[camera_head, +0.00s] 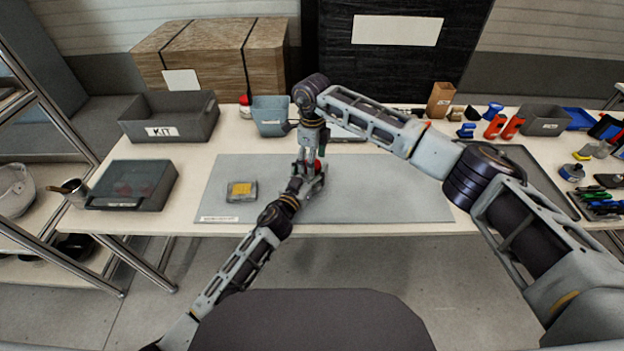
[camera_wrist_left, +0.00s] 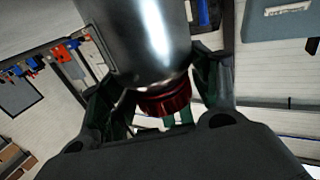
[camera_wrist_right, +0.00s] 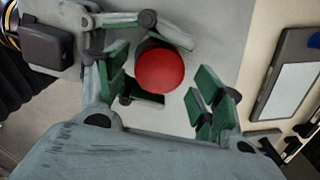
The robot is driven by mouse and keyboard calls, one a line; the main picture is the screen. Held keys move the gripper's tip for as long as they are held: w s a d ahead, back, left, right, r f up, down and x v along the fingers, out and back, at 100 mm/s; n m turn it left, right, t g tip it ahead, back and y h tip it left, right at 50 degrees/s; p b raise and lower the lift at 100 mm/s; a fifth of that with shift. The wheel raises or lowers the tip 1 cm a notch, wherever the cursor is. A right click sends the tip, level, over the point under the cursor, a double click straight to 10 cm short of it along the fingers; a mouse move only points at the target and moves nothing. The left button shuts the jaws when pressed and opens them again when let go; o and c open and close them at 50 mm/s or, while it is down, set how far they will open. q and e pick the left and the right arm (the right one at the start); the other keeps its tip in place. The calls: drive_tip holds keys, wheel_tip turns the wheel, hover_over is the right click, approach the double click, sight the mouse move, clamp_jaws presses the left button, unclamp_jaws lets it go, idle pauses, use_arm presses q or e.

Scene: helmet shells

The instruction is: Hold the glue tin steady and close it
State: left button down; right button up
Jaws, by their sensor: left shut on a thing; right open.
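The glue tin is a shiny grey cylinder (camera_wrist_left: 140,40) with a red cap (camera_wrist_right: 160,70). In the left wrist view it appears upside down, with the cap at its lower end; I cannot tell how tightly the cap sits. My left gripper (camera_head: 308,181) is shut on the tin over the grey mat, one finger on each side. My right gripper (camera_head: 312,152) points down from above. In the right wrist view its open fingers (camera_wrist_right: 163,88) stand on both sides of the red cap, with gaps. In the head view the arms mostly hide the tin.
A grey mat (camera_head: 380,195) covers the middle table; a yellow-topped block (camera_head: 241,191) lies on its left. A KIT bin (camera_head: 170,118), a lidded box (camera_head: 133,186) and a blue-grey bin (camera_head: 270,116) stand left and behind. Tools and bins crowd the right. The mat's right half is clear.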

drive_tip(key=shift+f, duration=0.65)
drive_tip(key=c, duration=1.1)
drive_tip(key=shift+m, duration=0.3)
drive_tip(key=shift+m, duration=1.5)
drive_tip(key=o, duration=1.1)
drive_tip(key=shift+o, duration=0.2)
